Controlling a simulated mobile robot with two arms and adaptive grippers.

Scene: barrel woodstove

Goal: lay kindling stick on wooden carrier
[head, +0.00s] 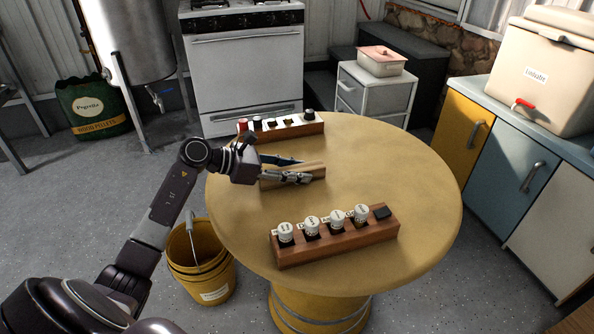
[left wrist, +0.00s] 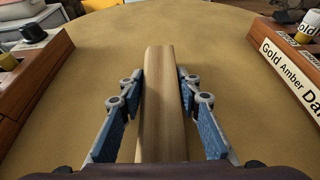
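A pale, square-edged wooden stick (head: 316,170) lies near the middle of the round table. It also shows in the left wrist view (left wrist: 163,105), running lengthwise between the fingers and past their tips. My left gripper (head: 305,170) is low over it, one finger on each side. In the left wrist view, the left gripper (left wrist: 161,75) shows narrow gaps between its fingers and the stick, so it looks open around it. Two brown wooden racks, one near (head: 340,243) and one far (head: 290,132), stand on the table. I cannot tell which thing is the wooden carrier. My right gripper is not in view.
The near rack holds several white-lidded jars (head: 311,225), and the far rack holds small jars too. The right side of the yellow table (head: 410,180) is clear. A yellow bucket (head: 203,265) stands on the floor left of the table. A white stove (head: 245,75) stands behind.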

